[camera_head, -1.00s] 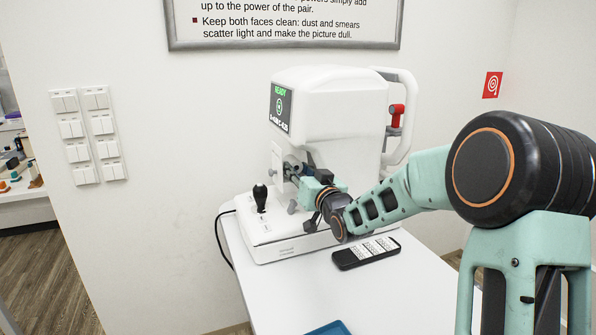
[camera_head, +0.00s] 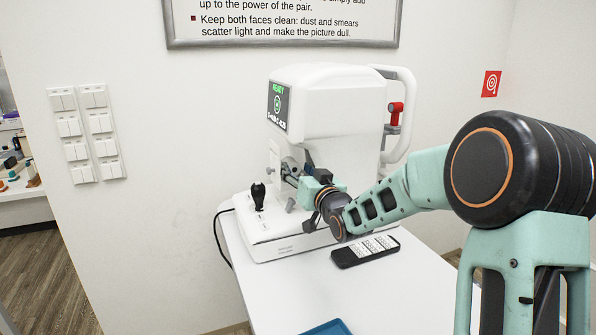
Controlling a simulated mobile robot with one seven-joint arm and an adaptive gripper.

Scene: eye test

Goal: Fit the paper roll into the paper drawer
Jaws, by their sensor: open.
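The white eye-test machine (camera_head: 325,105) stands on the table against the wall, its screen showing green "READY" text. My gripper (camera_head: 289,170) is at the machine's left side, just above its base (camera_head: 285,240). Its fingers are open, small in view and partly lost against the machine. I cannot tell whether they touch it. I cannot make out a paper roll or an open paper drawer.
A black joystick (camera_head: 259,196) stands on the base left of my gripper. A blue tray (camera_head: 328,328) shows at the bottom edge. The white table (camera_head: 300,290) is clear between them.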

